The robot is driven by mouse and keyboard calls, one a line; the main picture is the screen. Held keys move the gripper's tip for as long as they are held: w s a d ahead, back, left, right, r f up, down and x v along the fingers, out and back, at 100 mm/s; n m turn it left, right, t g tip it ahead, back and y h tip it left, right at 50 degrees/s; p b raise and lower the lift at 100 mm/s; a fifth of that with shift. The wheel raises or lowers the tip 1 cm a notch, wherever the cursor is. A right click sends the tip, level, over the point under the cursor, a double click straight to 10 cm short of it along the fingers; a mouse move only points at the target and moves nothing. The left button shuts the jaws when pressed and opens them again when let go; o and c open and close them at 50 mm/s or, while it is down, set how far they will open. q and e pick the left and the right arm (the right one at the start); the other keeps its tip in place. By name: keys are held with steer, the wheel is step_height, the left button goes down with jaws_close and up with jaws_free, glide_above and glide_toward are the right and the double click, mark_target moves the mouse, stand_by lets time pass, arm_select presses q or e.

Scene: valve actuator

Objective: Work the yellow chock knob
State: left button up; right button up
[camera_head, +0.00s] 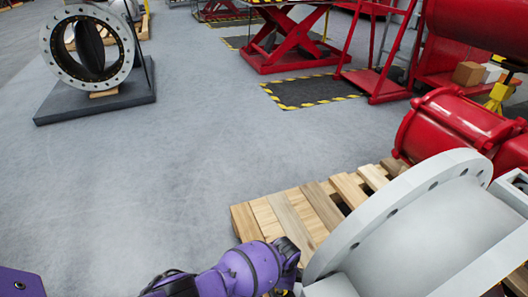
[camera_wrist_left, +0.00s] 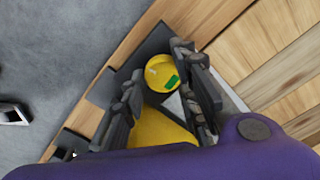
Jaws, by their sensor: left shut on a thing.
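The yellow chock knob (camera_wrist_left: 158,75) shows in the left wrist view as a round yellow end with a small green mark. A larger yellow part (camera_wrist_left: 160,128) lies below it in the picture, partly hidden by the fingers and my purple wrist. My left gripper (camera_wrist_left: 160,65) has its two dark fingers on either side of the knob and is shut on it. In the head view my purple left arm reaches to the pallet beside the big grey flange, and the knob is mostly hidden there. My right gripper is not in view.
A wooden pallet (camera_head: 268,218) carries the large grey flanged body (camera_head: 420,235) and a red cylinder (camera_head: 455,122) at right. A flanged valve (camera_head: 92,50) stands on a dark base at far left. Red lift tables are at the back. The grey floor between is clear.

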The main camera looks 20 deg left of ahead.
arm_select(q)
steer(key=shift+s+d, duration=0.25)
steer(key=shift+d, duration=0.05)
steer(key=o, duration=1)
steer(key=shift+c, duration=0.2)
steer(key=shift+o, duration=0.3)
steer(key=shift+w+a+r, duration=0.1)
steer(key=shift+w+a, duration=0.05)
steer(key=shift+w, duration=0.1)
steer(key=shift+r, duration=0.1)
step_height(320, 180, up, 12)
steer(key=shift+s, duration=0.15)
steer(key=shift+f, duration=0.2)
